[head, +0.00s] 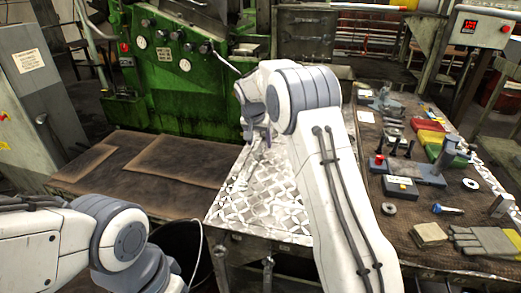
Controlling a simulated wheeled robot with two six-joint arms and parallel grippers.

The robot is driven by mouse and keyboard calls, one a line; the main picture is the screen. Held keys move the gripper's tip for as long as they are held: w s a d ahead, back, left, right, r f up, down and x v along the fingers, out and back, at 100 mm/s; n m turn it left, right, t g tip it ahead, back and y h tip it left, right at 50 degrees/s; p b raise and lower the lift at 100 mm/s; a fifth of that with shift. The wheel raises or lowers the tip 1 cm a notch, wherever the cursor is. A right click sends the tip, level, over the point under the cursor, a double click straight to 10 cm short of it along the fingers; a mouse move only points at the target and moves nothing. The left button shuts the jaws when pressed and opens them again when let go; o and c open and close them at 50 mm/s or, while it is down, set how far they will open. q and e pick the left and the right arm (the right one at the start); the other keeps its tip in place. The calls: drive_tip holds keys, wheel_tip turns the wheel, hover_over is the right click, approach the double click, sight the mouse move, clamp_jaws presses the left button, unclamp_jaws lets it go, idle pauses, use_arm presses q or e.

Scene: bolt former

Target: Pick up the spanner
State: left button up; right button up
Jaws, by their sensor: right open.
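I cannot make out a spanner for certain in the head view; it may be hidden behind my right arm or too small to tell. My right arm reaches forward over the bright diamond-plate table (232,208). My right gripper (258,137) points down above the far part of this plate, open, with nothing visible between its fingers. My left arm comes in at the lower left and bends down, and its gripper is out of the picture.
A brown workbench (408,225) on the right holds a small blue-ended tool (447,209), gloves (485,241), a grey fixture (432,172) and rings. A green machine (165,70) stands behind. A dark bucket (177,245) is below left. The plate's near left is clear.

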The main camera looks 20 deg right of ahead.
drive_tip(key=shift+x, duration=1.35)
drive_tip(key=shift+s, duration=0.1)
clamp_jaws()
drive_tip(key=shift+r, duration=0.15)
